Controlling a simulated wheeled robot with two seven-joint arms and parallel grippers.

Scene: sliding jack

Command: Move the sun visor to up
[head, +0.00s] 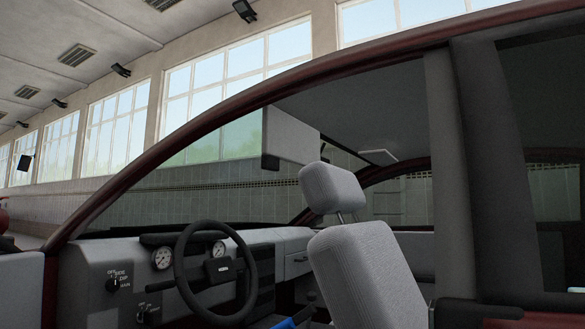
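The light grey sun visor (292,137) hangs down from the front edge of the car roof, inside the cabin and above the dashboard. Its broad face is tilted below the roof lining, and its lower edge hangs free. A small dark part shows at its lower left corner. Neither of my grippers can be made out in the head view, and nothing is seen touching the visor.
The dark red car's roof rail (262,92) and door pillar (444,170) frame the side opening. Inside are the steering wheel (180,268), dashboard (100,270) and grey seat (365,270) with its headrest (332,187). A blue piece (285,323) shows at the bottom edge.

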